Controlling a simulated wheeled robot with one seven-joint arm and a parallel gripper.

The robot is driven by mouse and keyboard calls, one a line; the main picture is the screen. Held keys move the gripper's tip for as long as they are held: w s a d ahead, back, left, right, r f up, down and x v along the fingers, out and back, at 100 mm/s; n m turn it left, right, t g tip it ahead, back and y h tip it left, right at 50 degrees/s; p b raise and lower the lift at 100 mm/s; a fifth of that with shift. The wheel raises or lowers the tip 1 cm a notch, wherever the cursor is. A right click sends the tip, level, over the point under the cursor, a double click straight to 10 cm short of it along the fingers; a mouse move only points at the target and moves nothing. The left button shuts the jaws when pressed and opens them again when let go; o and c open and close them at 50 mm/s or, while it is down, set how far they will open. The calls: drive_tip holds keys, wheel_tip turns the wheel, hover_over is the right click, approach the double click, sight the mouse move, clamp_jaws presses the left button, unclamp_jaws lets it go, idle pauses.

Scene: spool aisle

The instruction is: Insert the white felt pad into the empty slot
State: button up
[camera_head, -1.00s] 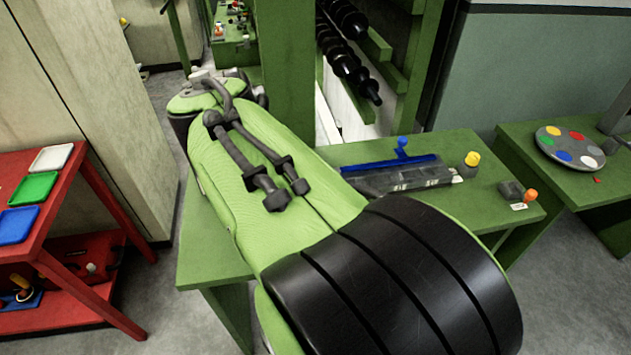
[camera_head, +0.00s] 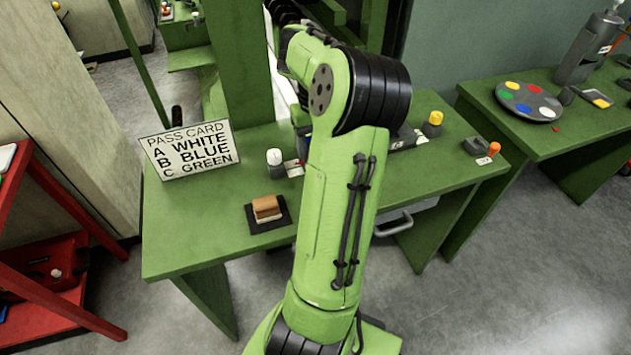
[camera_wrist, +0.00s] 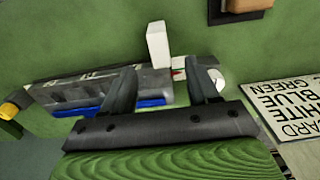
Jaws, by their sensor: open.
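In the wrist view a white upright block (camera_wrist: 157,40), which looks like the felt pad, stands at the far side of a grey slotted holder (camera_wrist: 72,93). I cannot tell whether it sits in a slot. The holder has several recesses and a blue strip along its near side. My gripper (camera_wrist: 162,68) is open over the holder, one finger to each side of the block's line, with nothing visibly held.
A pass card sign (camera_head: 190,151) reads A white, B blue, C green. A white-capped knob (camera_head: 275,157), a yellow knob (camera_head: 433,119), an orange knob (camera_head: 494,149) and a brown block (camera_head: 266,205) stand on the green bench (camera_head: 195,225). A coloured disc (camera_head: 528,101) lies right.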

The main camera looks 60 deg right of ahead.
wheel_tip(320, 180, down, 8)
drive_tip(key=b, duration=0.3)
drive_tip(key=shift+f, duration=0.25)
drive_tip(key=shift+r, duration=0.1)
drive_tip(key=shift+c, duration=0.2)
